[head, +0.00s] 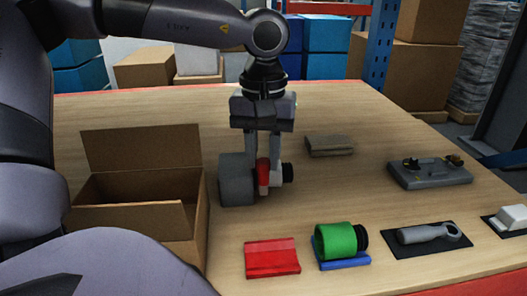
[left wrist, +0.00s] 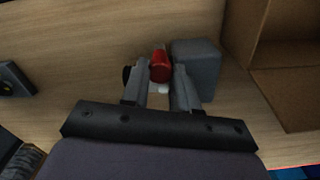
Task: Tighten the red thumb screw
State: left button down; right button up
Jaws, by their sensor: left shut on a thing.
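The red thumb screw (head: 263,177) sits at the right side of a grey block (head: 236,181) on the table, with a black round end (head: 288,173) on its right. My left gripper (head: 263,160) points down from above, with its fingers shut on the red thumb screw. In the left wrist view the red screw (left wrist: 160,66) shows between the two fingertips (left wrist: 159,80), beside the grey block (left wrist: 196,66). The fingers partly hide the screw, so its thread and seating cannot be seen. My right gripper is not in view.
An open cardboard box (head: 140,190) stands close on the left. A grey fixture (head: 430,176) lies right.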

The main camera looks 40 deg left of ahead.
aim_at(263, 161)
pick_arm(q)
jog(key=shift+w+r, duration=0.1)
jog(key=c, duration=0.9)
grip_release()
jog(key=shift+o, duration=0.2)
notch_tip(263, 161, up, 7)
jog(key=shift+r, duration=0.1)
